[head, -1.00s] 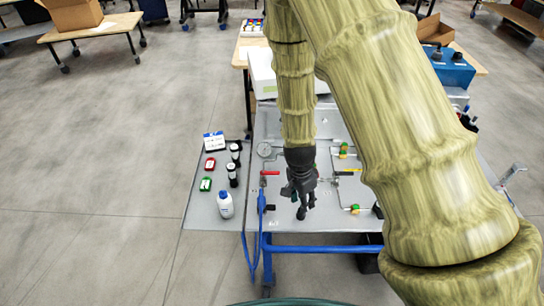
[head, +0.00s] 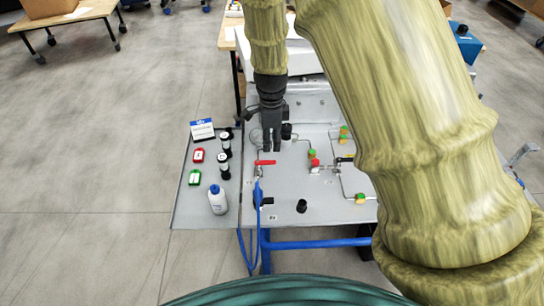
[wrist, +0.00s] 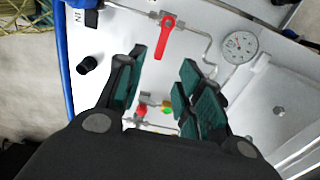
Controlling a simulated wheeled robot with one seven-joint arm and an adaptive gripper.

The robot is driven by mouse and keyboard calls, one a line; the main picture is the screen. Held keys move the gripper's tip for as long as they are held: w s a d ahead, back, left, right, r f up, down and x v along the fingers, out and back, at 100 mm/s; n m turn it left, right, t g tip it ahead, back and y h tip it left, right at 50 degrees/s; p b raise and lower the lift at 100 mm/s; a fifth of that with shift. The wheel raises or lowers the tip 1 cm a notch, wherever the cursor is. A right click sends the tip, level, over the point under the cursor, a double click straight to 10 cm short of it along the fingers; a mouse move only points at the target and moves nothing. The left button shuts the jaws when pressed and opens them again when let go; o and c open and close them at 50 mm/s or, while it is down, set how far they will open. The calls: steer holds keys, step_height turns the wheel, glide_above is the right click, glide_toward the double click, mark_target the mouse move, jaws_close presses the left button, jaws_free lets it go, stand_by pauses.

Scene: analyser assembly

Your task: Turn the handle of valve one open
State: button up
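A valve with a red lever handle (head: 265,162) is on the grey panel (head: 290,215), towards its left, where the blue hose meets the pipe. In the wrist view the red handle (wrist: 165,38) lies just beyond the fingertips, slanting across the pipe. I cannot read a number on this valve. My gripper (head: 271,148) points down just behind the handle in the head view. In the wrist view my gripper (wrist: 163,70) is open, its teal pads apart with nothing between them. No contact with the handle shows.
A round gauge (wrist: 240,45) is close beside the valve. A side shelf (head: 195,217) at left holds a white bottle (head: 217,200) and vials. The panel's front is mostly clear.

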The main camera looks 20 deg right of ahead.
mark_target(272, 161)
steer(key=shift+f+p, duration=1.05)
steer(key=shift+f, duration=3.25)
jaws_close()
